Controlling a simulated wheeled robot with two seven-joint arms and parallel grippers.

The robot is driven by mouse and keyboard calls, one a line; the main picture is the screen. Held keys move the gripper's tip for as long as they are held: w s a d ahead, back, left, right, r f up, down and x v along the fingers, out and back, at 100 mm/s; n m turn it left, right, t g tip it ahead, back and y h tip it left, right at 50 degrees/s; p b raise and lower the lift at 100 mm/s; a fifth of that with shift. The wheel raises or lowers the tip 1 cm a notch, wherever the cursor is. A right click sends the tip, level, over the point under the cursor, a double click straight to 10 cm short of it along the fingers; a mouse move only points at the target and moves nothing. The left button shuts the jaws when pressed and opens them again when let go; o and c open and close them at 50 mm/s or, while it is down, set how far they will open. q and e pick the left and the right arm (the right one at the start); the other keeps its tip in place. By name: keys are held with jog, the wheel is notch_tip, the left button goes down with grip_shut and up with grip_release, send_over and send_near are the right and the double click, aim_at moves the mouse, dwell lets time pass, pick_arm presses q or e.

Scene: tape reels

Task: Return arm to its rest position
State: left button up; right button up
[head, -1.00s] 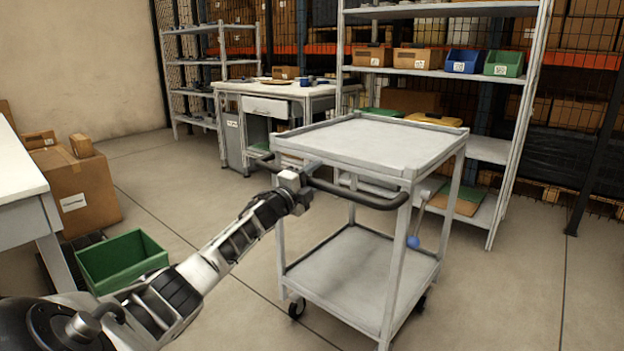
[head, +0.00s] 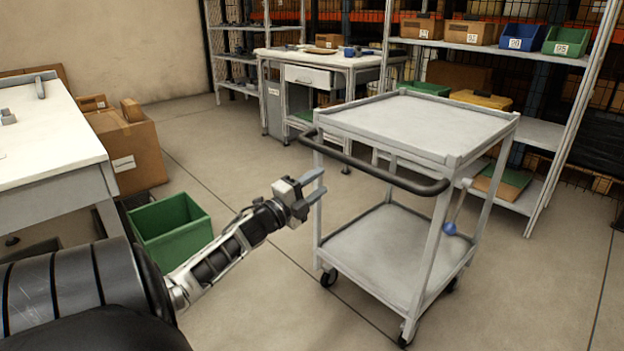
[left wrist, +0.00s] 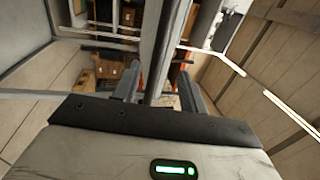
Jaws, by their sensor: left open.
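My left gripper (head: 318,188) is open and empty in the head view. It is in front of the grey cart (head: 420,114), just left of and below its dark push handle (head: 378,168), and looks apart from it. My left arm reaches in from the lower left. In the left wrist view the two fingers (left wrist: 160,92) stand apart, and a grey bar passes between them in the picture; I cannot tell how far beyond them it lies. My right gripper is not in view.
A green bin (head: 172,228) stands on the floor beside a cardboard box (head: 135,155) and a white table (head: 50,130) at left. A workbench (head: 325,62) and shelves (head: 545,135) stand behind the cart. The cart's top is empty. Floor shows clear in front.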

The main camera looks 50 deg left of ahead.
pick_arm(q)
jog(key=shift+s+f, duration=0.1)
jog(key=shift+s, duration=0.45)
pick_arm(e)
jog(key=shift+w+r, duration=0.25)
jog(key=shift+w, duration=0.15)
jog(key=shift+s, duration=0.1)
